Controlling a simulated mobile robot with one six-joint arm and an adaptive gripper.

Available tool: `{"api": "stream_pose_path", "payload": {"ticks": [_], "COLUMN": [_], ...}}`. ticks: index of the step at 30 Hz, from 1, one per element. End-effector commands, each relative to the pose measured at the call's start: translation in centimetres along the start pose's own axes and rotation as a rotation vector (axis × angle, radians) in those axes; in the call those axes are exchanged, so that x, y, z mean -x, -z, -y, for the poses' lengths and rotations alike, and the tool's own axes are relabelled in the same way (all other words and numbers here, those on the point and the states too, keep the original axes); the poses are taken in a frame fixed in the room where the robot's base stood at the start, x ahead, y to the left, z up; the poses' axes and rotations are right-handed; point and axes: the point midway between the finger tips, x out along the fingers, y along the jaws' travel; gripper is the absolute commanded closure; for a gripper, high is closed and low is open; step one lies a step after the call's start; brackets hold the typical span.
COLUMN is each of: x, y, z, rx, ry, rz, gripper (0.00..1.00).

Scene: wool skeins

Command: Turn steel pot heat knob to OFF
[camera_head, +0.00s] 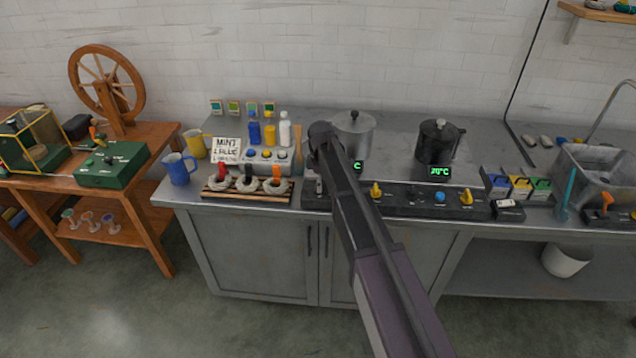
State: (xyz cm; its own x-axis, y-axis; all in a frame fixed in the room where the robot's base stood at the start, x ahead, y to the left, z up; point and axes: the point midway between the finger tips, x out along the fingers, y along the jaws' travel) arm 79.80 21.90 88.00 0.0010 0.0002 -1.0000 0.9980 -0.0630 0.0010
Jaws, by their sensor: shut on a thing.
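The steel pot (353,134) stands at the back of the counter, partly behind my arm. A dark control panel (400,203) runs along the counter's front edge. My gripper (318,187) points down at the panel's left end and is shut on a small part there, which seems to be the steel pot heat knob. The jaws hide that part, so its setting cannot be read. A yellow knob (376,190) stands on the panel just right of my arm. The green display (357,166) near the pot is partly covered; only a "C" shows.
A black pot (437,142) with a display (440,171) stands to the right. A blue knob (440,197) and another yellow knob (466,198) are on the panel. A rack of white skeins (248,187) sits close left of my gripper, with bottles (269,132) behind.

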Motion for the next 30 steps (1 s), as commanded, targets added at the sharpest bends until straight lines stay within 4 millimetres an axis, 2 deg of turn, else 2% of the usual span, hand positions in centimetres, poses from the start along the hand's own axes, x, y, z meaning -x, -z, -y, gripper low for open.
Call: {"api": "stream_pose_path", "payload": {"ticks": [17,18,21,30], "x": [-0.02,-0.02,-0.02,-0.01], "y": [0.13,0.14,0.13,0.08], "z": [0.01,0.02,0.02,0.03], "rx": [0.047,0.047,0.046,0.045], "ry": [0.0,0.0,0.0,0.0], "rz": [-0.001,-0.001,-0.001,0.0], "gripper": [0.85,0.28,0.03,0.03]}}
